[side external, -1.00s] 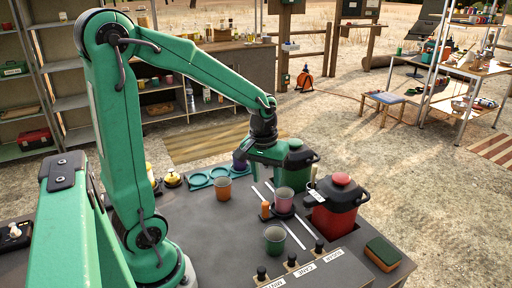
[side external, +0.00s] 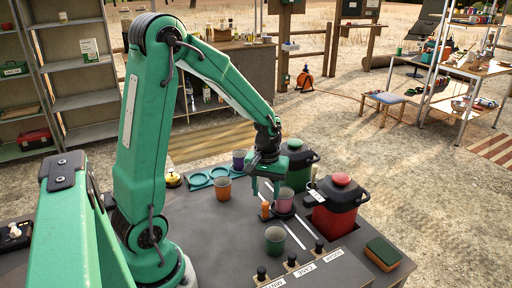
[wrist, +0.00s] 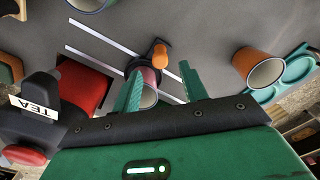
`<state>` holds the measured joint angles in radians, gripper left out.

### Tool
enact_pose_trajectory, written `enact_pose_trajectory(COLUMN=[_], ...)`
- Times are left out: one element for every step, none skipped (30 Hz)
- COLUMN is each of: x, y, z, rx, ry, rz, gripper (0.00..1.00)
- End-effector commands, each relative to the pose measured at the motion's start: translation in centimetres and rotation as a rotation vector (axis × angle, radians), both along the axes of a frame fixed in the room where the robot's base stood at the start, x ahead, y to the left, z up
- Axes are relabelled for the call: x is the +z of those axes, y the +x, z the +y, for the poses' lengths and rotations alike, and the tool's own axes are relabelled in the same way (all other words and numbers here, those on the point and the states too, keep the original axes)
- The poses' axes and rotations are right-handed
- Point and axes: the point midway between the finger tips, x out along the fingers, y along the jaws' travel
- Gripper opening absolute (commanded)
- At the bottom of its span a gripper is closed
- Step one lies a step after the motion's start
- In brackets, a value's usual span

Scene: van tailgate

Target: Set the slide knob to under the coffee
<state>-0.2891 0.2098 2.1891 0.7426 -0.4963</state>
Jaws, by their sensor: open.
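The slide knob is an orange upright peg (side external: 265,210) on a dark carriage that also bears a pink cup (side external: 285,203). The carriage sits between two white rails (side external: 294,232). In the wrist view the orange knob (wrist: 160,55) stands just beyond my fingertips, and the pink cup is partly hidden behind a finger. My gripper (side external: 266,190) is open and empty, pointing down above and behind the knob; it also shows in the wrist view (wrist: 161,69). A green dispenser (side external: 297,168) stands behind; its label is not readable. A red dispenser (side external: 335,212) is labelled TEA in the wrist view.
A green cup (side external: 275,240) stands in front of the slide. An orange cup (side external: 223,189) and a purple cup (side external: 239,160) stand by a green ring holder (side external: 198,181). A labelled switch panel (side external: 310,272) lies in front; a sponge (side external: 382,252) is at right.

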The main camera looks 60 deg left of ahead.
Motion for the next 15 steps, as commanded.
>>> enact_pose_trajectory(x=[-0.7, -1.1, -1.5, -1.9, -2.2, -2.7, -3.1, -3.4, -3.8, -4.0, -4.3, -4.6, -4.8, -4.9, -5.1], y=[-0.1, -0.1, 0.0, -0.1, 0.0, -0.1, -0.1, -0.1, -0.1, 0.0, 0.0, -0.1, -0.1, 0.0, 0.0], z=[0.0, 0.0, 0.0, 0.0, 0.0, 0.0, 0.0, 0.0, 0.0, 0.0, 0.0, 0.0, 0.0, 0.0, 0.0], rx=[0.000, 0.000, 0.000, 0.000, 0.000, 0.000, 0.000, 0.000, 0.000, 0.000, 0.000, 0.000, 0.000, 0.000, 0.000], ry=[-0.002, -0.001, -0.001, -0.001, -0.001, -0.001, -0.001, -0.001, -0.001, -0.001, -0.001, -0.001, -0.001, -0.001, 0.000], rz=[0.005, 0.004, 0.004, 0.004, 0.004, 0.004, 0.004, 0.004, 0.004, 0.003, 0.003, 0.004, 0.004, 0.002, 0.001], gripper=[0.43, 0.43, 0.43, 0.43, 0.43, 0.43, 0.43, 0.43, 0.43, 0.43, 0.43, 0.43, 0.43, 0.43, 0.43])
